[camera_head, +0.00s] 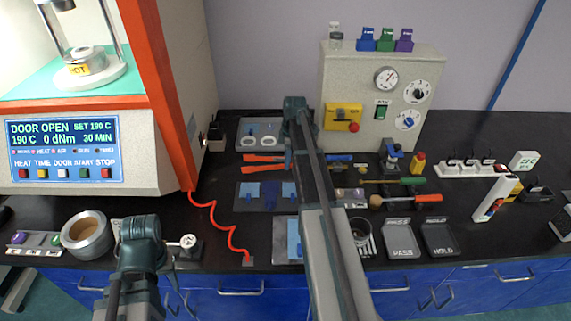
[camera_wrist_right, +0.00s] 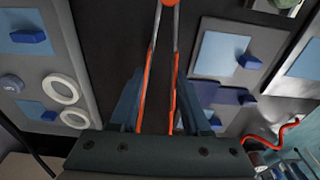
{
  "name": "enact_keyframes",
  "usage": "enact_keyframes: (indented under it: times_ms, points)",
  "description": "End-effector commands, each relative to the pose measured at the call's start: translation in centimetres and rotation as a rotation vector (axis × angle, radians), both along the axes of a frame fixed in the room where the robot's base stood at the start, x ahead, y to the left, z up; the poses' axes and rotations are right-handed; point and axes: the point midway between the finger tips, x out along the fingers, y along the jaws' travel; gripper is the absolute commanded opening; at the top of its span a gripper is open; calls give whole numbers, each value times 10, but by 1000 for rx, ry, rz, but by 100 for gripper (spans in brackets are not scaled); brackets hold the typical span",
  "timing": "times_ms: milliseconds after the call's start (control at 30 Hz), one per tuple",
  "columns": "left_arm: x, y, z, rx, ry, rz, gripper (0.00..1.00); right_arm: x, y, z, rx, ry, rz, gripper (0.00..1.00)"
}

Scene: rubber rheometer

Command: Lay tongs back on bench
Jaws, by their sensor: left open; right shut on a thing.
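The tongs have orange handles and grey metal arms. In the head view their handles (camera_head: 262,158) stick out left of my right arm, between two trays; the arm hides part of them. In the right wrist view the tongs (camera_wrist_right: 174,85) run away from me, the handles between the fingers of my right gripper (camera_wrist_right: 158,100), which is shut on them. I cannot tell whether they touch the black bench (camera_head: 225,165). My left gripper (camera_head: 140,240) is open at the lower left, apart from the tongs; its fingertips are hard to make out.
A tray with white rings (camera_head: 243,141) lies behind the tongs, a tray with blue pieces (camera_head: 240,202) in front. The bench is crowded.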

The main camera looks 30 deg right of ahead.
Motion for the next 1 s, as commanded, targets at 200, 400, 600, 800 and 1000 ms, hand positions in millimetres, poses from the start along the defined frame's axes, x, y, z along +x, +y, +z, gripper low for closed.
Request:
enact_keyframes:
  times_ms: [200,400,600,800,1000]
  points:
    - [0,0,-1,0,0,0,50,11,-4,-1,0,0,0,42]
    - [0,0,-3,0,0,0,50,28,-10,-3,0,0,0,42]
    - [0,0,-35,0,0,0,50,23,-8,-35,0,0,0,42]
    - [0,0,-38,0,0,0,50,23,-8,-38,0,0,0,42]
    - [0,0,-39,0,0,0,50,23,-8,-39,0,0,0,42]
